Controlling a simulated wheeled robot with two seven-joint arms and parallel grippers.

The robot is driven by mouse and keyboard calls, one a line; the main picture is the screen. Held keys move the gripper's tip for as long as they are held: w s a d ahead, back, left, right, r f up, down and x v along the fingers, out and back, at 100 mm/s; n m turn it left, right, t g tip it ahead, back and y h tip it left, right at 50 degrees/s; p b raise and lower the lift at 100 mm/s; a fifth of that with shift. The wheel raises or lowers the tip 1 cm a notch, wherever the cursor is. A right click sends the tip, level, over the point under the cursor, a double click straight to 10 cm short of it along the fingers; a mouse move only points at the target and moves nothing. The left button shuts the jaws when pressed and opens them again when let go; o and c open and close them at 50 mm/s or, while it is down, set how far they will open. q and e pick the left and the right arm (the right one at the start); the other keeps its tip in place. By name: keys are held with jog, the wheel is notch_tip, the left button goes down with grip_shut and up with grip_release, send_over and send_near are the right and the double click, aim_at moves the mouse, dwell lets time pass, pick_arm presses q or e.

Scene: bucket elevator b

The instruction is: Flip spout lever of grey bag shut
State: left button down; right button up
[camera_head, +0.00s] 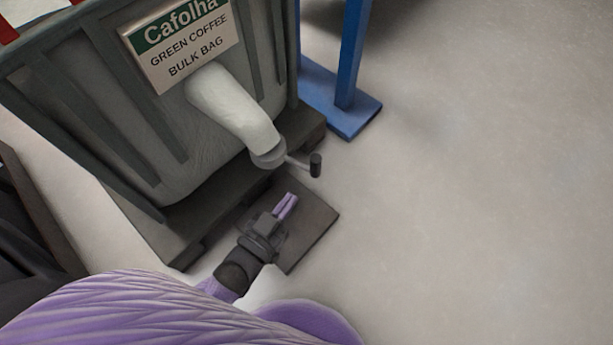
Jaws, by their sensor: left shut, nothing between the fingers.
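The grey bulk bag (130,130) stands at the upper left, with a white and green "Cafolha Green Coffee Bulk Bag" label (182,45). A pale spout (232,108) hangs from its front and ends in a grey collar (268,154). The spout lever (315,165), with a black knob, sticks out to the right of the collar. My left gripper (289,204), with purple fingers, is below the collar and lever, apart from them. It is shut and empty. My right gripper is not in view.
A flat dark plate (312,228) lies on the floor below the spout, behind my left gripper in the picture. A dark pallet (185,235) is under the bag. A blue post with a foot (345,115) stands behind to the right. The pale floor on the right is clear.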

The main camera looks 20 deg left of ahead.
aim_at(313, 170)
pick_arm(q)
jog(key=w+b, duration=0.1)
jog(key=w, duration=0.1)
jog(key=w+d+b, duration=0.1)
jog(key=w, duration=0.2)
jog(key=shift+w+d+f, duration=0.1)
jog(key=shift+w+f, duration=0.05)
jog(key=shift+w, duration=0.55)
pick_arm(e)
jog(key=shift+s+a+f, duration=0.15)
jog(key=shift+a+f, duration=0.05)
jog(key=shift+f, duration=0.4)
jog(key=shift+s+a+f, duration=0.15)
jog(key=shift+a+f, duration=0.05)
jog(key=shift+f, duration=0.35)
pick_arm(q)
jog(key=shift+w, duration=0.1)
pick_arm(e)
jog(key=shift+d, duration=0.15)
